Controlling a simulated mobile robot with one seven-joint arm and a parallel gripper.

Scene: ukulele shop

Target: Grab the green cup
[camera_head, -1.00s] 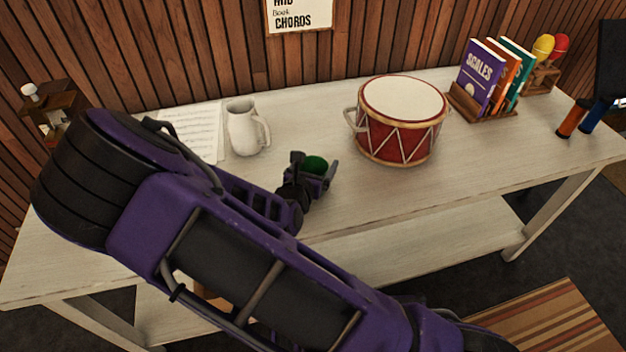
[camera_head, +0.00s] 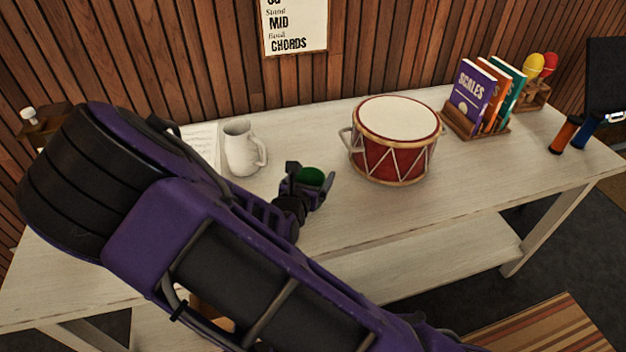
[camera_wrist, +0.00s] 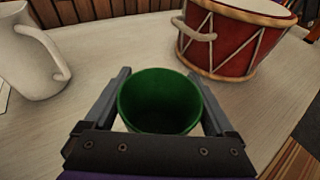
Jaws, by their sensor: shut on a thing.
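The green cup (camera_wrist: 158,98) is upright and open at the top in the wrist view, with its inside looking empty. My gripper (camera_wrist: 160,92) is shut on the cup, one finger along each side. In the head view my gripper (camera_head: 309,186) is over the white table (camera_head: 400,220), left of the drum. The cup's base is hidden, so I cannot tell if it touches the table.
A white pitcher (camera_head: 240,148) stands left of my gripper, near sheet music (camera_head: 203,143). A red drum (camera_head: 393,142) stands to the right. Farther right are a book rack (camera_head: 478,132) and maracas (camera_head: 541,66).

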